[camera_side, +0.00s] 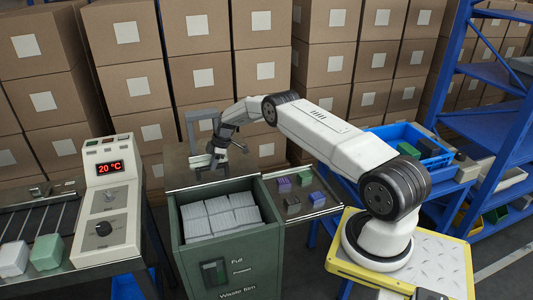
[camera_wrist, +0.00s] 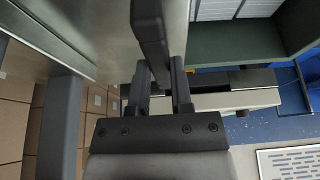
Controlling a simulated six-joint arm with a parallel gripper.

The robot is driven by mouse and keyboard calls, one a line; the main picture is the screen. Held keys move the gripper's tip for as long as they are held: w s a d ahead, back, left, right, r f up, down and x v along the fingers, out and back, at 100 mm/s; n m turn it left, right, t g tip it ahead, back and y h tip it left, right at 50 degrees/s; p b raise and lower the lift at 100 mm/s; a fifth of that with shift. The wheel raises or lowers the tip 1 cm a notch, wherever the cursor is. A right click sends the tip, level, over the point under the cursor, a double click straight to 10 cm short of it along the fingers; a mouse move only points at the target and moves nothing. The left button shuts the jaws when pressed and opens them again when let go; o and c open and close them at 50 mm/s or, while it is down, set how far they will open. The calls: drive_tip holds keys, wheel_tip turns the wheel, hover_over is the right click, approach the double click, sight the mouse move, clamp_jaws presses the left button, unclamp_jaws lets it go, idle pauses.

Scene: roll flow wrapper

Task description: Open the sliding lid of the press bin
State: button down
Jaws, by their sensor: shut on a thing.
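The press bin (camera_side: 225,262) is a dark green box with an open top, and white packs (camera_side: 220,215) show inside it. Its flat grey lid (camera_side: 184,180) lies behind the opening, clear of the packs. My gripper (camera_side: 215,152) is over the lid, shut on the dark lid handle. In the wrist view my gripper (camera_wrist: 160,92) has its two fingers on either side of the handle bar (camera_wrist: 150,28). The grey lid surface (camera_wrist: 115,40) is at the left there, and the green bin wall (camera_wrist: 240,52) is at upper right. The fingers partly hide the grip in the side view.
A machine with a red "20 °C" display (camera_side: 109,167) and a conveyor stands at left. A side tray (camera_side: 325,205) with small blocks adjoins the bin at right. A blue crate (camera_side: 405,140) is farther right. Stacked cartons (camera_side: 200,75) close off the back.

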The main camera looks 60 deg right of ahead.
drive_tip(key=shift+w, duration=0.1)
drive_tip(key=c, duration=0.5)
unclamp_jaws()
drive_tip(key=shift+d+r, duration=0.1)
drive_tip(key=shift+r, duration=0.05)
drive_tip(key=shift+v, duration=3.8)
